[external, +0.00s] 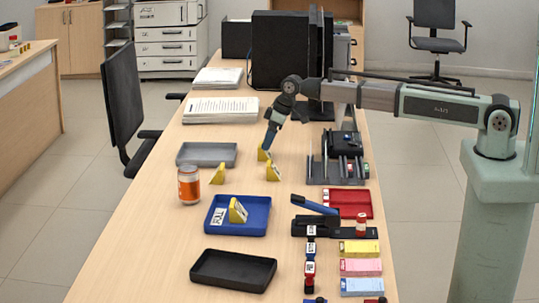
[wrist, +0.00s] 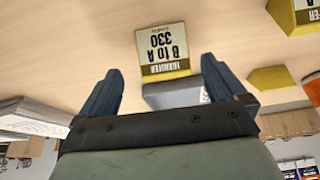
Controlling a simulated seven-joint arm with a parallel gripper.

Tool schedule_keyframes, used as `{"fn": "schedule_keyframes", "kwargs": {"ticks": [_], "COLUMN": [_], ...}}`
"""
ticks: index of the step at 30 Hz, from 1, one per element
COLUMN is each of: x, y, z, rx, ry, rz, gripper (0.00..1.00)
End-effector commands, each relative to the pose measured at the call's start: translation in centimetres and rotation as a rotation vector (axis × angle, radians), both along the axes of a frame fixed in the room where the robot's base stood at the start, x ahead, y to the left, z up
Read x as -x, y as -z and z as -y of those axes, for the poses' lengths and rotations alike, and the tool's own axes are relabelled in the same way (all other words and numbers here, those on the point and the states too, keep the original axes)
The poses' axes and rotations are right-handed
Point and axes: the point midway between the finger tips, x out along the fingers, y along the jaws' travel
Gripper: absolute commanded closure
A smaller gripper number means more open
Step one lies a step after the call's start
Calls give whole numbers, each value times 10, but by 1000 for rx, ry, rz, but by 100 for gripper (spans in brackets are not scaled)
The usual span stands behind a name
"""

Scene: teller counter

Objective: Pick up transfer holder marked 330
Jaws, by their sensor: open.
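The transfer holder marked 330 (wrist: 163,48) is yellow with a cream label reading "TRANSFER B to A 330", upside down in the wrist view. It shows just beyond and between my two spread fingers. My gripper (wrist: 160,66) is open, with nothing gripped. In the external view my gripper (external: 267,147) points down at a yellow holder (external: 263,155) on the counter, partly hidden by the fingers. Other yellow holders stand nearby: one at left (external: 218,174), one at right (external: 273,171), and one in the blue tray (external: 237,211). Their numbers are unreadable.
A grey tray (external: 182,156) and an orange-labelled jar (external: 189,185) are left of my gripper. A dark organiser (external: 318,172) is at right. A blue tray (external: 212,227), black tray (external: 234,270) and stapler (external: 315,205) are nearer. Paper stacks (external: 220,110) and a monitor (external: 275,50) are behind.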

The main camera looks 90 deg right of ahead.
Motion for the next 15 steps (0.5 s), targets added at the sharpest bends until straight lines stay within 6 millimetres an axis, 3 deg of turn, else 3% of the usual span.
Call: {"fn": "schedule_keyframes", "kwargs": {"ticks": [9,15], "x": [-19,-20], "y": [35,39], "z": [-5,-5], "rx": [0,0], "ry": [0,0], "rz": [-1,1], "gripper": [2,2]}}
